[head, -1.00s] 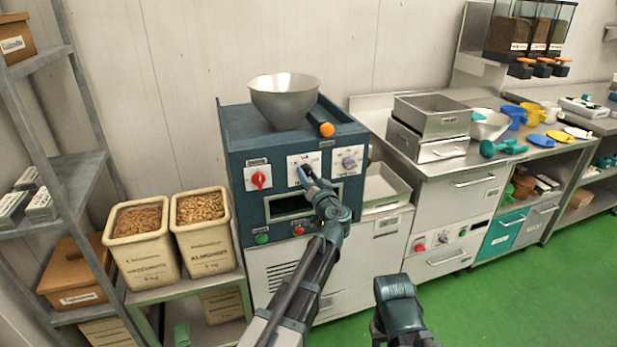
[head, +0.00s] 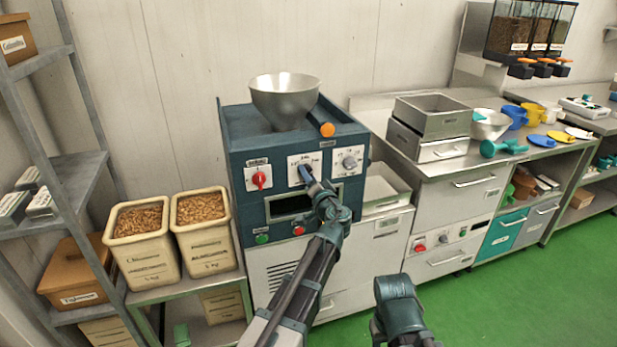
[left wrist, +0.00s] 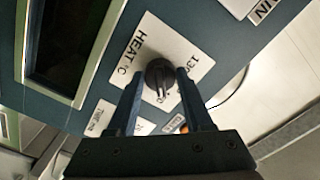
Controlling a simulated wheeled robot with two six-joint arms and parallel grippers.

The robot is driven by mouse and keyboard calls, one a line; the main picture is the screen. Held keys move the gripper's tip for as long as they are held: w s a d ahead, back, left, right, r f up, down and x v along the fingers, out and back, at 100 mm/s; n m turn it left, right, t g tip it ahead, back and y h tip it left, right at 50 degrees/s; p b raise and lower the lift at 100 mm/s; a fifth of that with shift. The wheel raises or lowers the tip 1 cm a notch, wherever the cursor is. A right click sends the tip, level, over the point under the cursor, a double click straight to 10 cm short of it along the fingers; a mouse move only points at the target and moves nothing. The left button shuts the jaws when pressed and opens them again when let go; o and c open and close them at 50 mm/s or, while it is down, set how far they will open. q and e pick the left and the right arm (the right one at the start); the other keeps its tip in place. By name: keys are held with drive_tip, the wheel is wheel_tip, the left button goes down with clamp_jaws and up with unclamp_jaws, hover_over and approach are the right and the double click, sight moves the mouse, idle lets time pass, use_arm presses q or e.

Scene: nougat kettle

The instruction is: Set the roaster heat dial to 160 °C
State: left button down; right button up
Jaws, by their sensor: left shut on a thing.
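The roaster (head: 235,135) is a dark teal machine with a metal hopper on top. Its heat dial (left wrist: 160,76) is a black knob on a white plate marked "HEAT °C" (left wrist: 140,50). A "130" shows near the knob in the left wrist view; the other numbers are hidden or too small to read. My left gripper (left wrist: 158,82) is shut on the heat dial, one finger on each side of it. In the head view the left gripper (head: 306,176) covers most of the dial. My right arm shows at the bottom; its fingertips cannot be made out.
A red switch (head: 259,180) is left of the heat dial and a grey dial (head: 349,162) is right of it. Green (head: 262,238) and red (head: 298,230) buttons sit below. Nut bins (head: 142,245) stand at the left, and a steel counter (head: 470,165) at the right.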

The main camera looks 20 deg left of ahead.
use_arm(q)
drive_tip(key=shift+c, duration=1.6)
unclamp_jaws()
drive_tip(key=v, duration=1.3)
drive_tip(key=shift+s+d, duration=0.3)
